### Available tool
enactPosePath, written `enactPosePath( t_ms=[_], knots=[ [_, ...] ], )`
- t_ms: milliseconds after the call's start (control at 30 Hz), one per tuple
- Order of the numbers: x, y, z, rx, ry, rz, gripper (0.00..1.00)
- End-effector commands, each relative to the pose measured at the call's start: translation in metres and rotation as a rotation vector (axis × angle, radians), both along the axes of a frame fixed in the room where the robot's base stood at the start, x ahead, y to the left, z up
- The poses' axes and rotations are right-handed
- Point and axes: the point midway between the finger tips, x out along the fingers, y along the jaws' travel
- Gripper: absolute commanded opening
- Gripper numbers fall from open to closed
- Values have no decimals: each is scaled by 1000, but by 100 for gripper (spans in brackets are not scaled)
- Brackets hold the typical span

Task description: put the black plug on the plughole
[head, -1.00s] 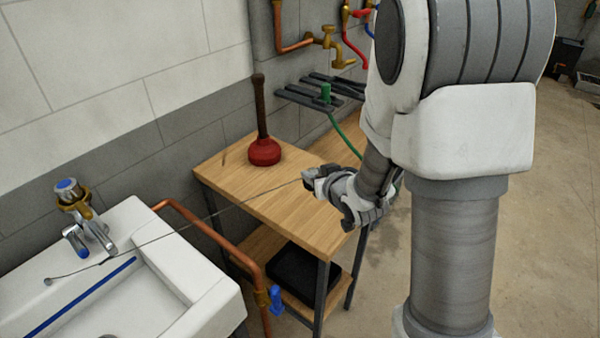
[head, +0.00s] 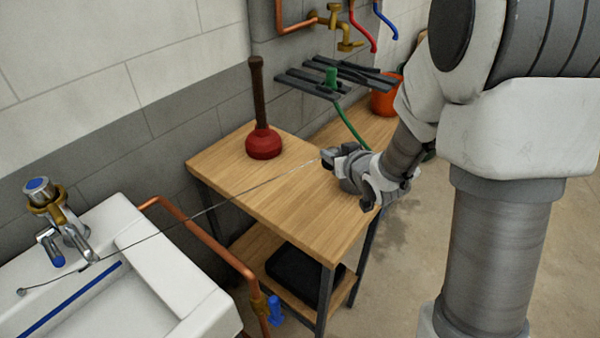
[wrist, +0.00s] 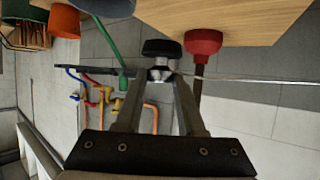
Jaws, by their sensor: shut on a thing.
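The black plug (wrist: 161,47) is pinched by its metal stem between the fingertips of my gripper (wrist: 160,76) in the wrist view. In the head view my gripper (head: 332,160) is over the wooden table, and the plug cannot be made out there. A thin chain (head: 208,209) runs nearly straight from my gripper to the back of the white sink (head: 185,285) at lower left. The chain also shows to the right of the plug in the wrist view (wrist: 255,79). The plughole is not in view; only part of the basin shows.
A red plunger (head: 264,144) stands on the wooden table (head: 270,190). A tap (head: 60,220) rises at the sink's back. A copper pipe (head: 205,235) with a blue valve runs between sink and table.

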Motion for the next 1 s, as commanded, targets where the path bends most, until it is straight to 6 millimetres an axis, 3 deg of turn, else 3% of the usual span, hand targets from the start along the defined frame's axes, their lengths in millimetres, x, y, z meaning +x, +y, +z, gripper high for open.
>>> enactPosePath(
  t_ms=[33, 200, 367, 567, 800, 1000],
  knots=[
    [4, 14, -11, -1, 2, 8, 0],
    [20, 48, -33, -1, 2, 7, 0],
    [30, 68, -45, -1, 0, 3, 0],
    [32, 73, -55, -1, 1, 0, 0],
    [32, 72, -88, -2, 0, 0, 0],
    [32, 72, -87, -1, -1, 0, 0]
  ],
)
